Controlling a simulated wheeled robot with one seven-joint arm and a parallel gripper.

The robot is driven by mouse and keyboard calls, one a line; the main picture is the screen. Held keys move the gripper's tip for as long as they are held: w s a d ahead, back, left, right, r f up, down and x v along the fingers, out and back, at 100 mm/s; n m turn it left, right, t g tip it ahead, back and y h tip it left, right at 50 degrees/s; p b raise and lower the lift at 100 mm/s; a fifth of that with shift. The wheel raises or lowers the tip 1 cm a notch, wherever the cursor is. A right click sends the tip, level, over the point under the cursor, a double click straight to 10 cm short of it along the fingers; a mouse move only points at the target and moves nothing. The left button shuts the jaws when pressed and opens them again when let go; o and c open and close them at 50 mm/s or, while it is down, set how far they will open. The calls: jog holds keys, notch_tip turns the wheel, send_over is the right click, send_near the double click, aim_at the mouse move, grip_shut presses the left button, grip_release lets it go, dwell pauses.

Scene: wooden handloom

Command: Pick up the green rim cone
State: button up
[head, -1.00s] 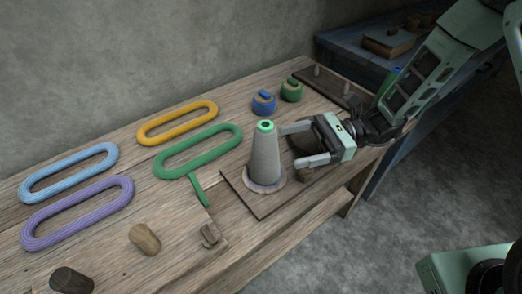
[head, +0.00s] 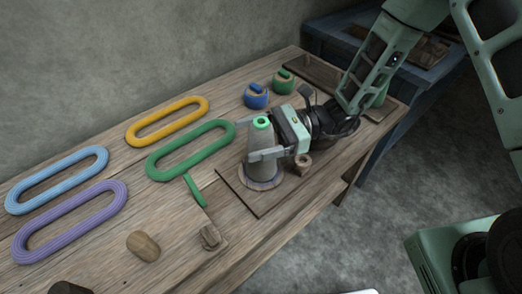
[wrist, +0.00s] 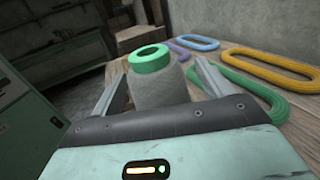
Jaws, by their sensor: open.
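The green rim cone (head: 258,168) is a grey yarn cone with a bright green ring at its top. My gripper (head: 259,143) is open, with one finger on each side of the cone's upper part. The near finger hides part of the cone's front in the head view.
Yellow (head: 168,121), green (head: 192,150), light blue (head: 58,180) and purple (head: 72,220) yarn loops lie to the left. Blue (head: 256,97) and green (head: 284,82) round pieces stand behind. A small wooden piece (head: 302,165) is right of the cone; a wooden peg (head: 144,245) is front left.

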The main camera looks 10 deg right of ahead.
jog(key=shift+a, duration=0.2)
jog(key=c, duration=1.6)
jog(key=shift+o, duration=0.2)
jog(key=shift+r, duration=0.1)
